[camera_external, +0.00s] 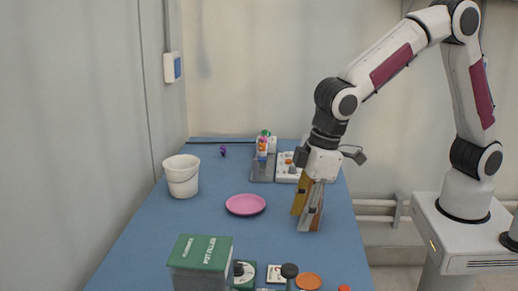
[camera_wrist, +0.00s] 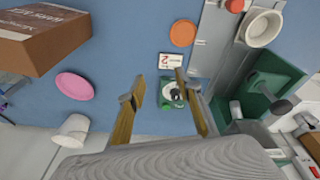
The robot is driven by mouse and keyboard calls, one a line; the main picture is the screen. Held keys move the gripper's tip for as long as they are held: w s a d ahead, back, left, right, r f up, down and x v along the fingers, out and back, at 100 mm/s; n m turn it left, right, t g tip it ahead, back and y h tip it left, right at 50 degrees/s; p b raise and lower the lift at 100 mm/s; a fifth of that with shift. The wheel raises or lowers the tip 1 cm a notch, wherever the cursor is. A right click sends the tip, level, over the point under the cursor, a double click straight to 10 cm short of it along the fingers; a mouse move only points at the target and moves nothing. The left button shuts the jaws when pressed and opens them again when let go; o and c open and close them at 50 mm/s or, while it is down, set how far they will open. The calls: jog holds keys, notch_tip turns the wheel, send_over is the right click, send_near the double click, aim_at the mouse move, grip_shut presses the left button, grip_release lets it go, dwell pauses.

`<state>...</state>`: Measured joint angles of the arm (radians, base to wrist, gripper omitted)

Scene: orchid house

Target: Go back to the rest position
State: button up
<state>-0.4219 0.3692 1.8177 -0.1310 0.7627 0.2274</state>
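My gripper (camera_external: 306,222) points down over the right half of the blue table (camera_external: 150,240) in the external view. In the wrist view its two fingers (camera_wrist: 155,86) stand apart with nothing held between them. A small white card (camera_wrist: 171,61) and a small green item (camera_wrist: 172,94) lie on the table beyond the fingertips. The arm is bent high at the elbow and reaches left from its base. The gap between the fingertips and the table is hard to judge.
A pink plate (camera_external: 245,204) and a white bucket (camera_external: 182,176) are left of my gripper. A green box (camera_external: 203,255) is at the front. A grey tray (camera_external: 262,168) stands at the back. An orange disc (camera_external: 308,281) lies near the front. The table between plate and box is clear.

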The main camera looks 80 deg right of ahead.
jog(key=s+d+r+m+t, duration=0.1)
jog(key=s+d+r, duration=0.3)
jog(key=s, duration=0.5)
jog(key=s+d+r+m+t, duration=0.1)
jog(key=s+d+r, duration=0.3)
jog(key=s+d, duration=0.4)
jog(key=s+d+r+m+t, duration=0.1)
jog(key=s+d+r, duration=0.3)
jog(key=s+d, duration=0.3)
jog(key=shift+s+d+r, duration=0.2)
jog(key=shift+s+r, duration=0.15)
jog(key=shift+s, duration=1)
